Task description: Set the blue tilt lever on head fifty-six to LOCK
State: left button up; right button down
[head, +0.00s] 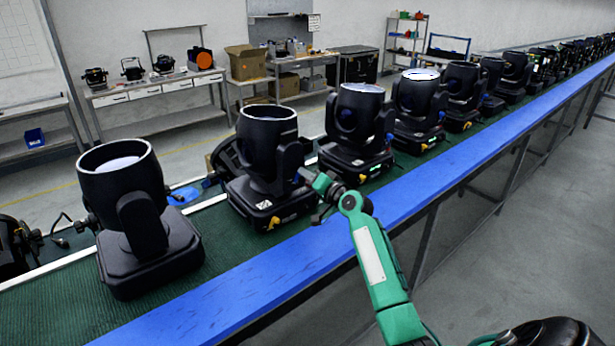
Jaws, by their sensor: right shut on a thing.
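A black moving-head lamp (268,150) stands upright on the green belt, second from the left of a long row. My right gripper (306,178), on the green arm, is at the right side of this lamp's yoke, shut at the spot where the neighbouring lamp shows its blue lever (389,138). The jaws hide the lever of the lamp I touch, so its setting does not show. No head number is legible at this size. A yellow knob (274,222) sits low on the lamp's base. My left gripper is out of view.
Another lamp (132,205) stands to the left and several more recede to the right. A blue rail (430,185) edges the near side of the belt (60,310). Benches with boxes stand behind. The grey floor at right is clear.

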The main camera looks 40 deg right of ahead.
dwell(0.3)
jog(key=c, duration=1.4)
grip_release()
jog(key=shift+s, duration=0.1)
jog(key=shift+s+d+b, duration=0.2)
jog(key=shift+s+b, duration=0.55)
jog(key=shift+s, duration=1.5)
jog(key=shift+s+d+b, duration=0.2)
jog(key=shift+s+b, duration=0.55)
jog(key=shift+s, duration=1.55)
jog(key=shift+s+d+b, duration=0.2)
jog(key=shift+s+b, duration=0.55)
jog(key=shift+s, duration=1.5)
